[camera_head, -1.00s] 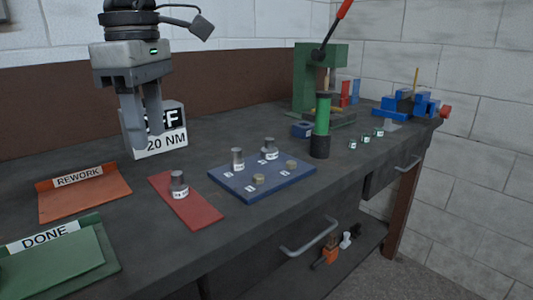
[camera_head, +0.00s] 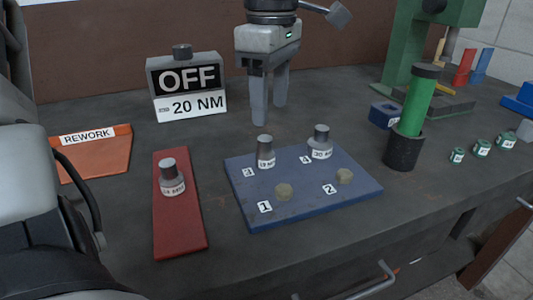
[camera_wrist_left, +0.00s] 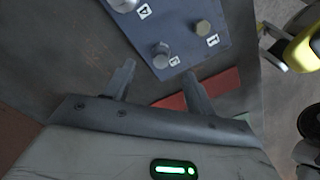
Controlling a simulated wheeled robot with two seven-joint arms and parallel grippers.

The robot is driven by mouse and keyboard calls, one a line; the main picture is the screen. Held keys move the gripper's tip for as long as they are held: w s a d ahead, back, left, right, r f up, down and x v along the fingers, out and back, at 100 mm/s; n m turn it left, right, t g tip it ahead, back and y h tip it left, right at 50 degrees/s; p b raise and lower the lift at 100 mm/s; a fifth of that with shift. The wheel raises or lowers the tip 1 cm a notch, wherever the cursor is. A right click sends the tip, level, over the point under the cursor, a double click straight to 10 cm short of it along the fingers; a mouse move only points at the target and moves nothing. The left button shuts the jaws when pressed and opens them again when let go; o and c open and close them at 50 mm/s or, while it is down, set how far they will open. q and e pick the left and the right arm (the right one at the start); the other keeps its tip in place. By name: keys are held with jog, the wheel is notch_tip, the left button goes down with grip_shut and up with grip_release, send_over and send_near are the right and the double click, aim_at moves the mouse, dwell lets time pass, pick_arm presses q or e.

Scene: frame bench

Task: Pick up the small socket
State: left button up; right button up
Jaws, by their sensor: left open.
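Three grey metal sockets with white labels show in the head view. One (camera_head: 265,152) stands by mark 3 on the blue board (camera_head: 315,203), a wider one (camera_head: 320,142) by mark 4, and one (camera_head: 172,178) on the red mat (camera_head: 180,232). Their size labels are hard to read. My left gripper (camera_head: 268,115) hangs open and empty, fingers down, behind the board near the mark 3 socket. In the left wrist view, that socket (camera_wrist_left: 161,50) appears beyond and between the open fingers (camera_wrist_left: 158,85), apart from them. My right gripper does not show.
Two hex bolts (camera_head: 284,192) (camera_head: 344,176) stand at the board's front. A sign reading OFF, 20 NM (camera_head: 188,92), stands left of my gripper. An orange REWORK tray (camera_head: 95,155) lies left. A green cylinder in a black cup (camera_head: 405,150) stands right, near a green press (camera_head: 440,45).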

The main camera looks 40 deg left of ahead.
aim_at(265, 138)
pick_arm(q)
notch_tip(265, 138, down, 3)
jog(key=shift+f, duration=0.15)
jog(key=f, duration=0.2)
jog(key=f+b, duration=0.1)
jog(key=f, duration=0.1)
jog(key=shift+s+a, duration=0.3)
jog(key=shift+f, duration=0.65)
jog(key=c, duration=1.1)
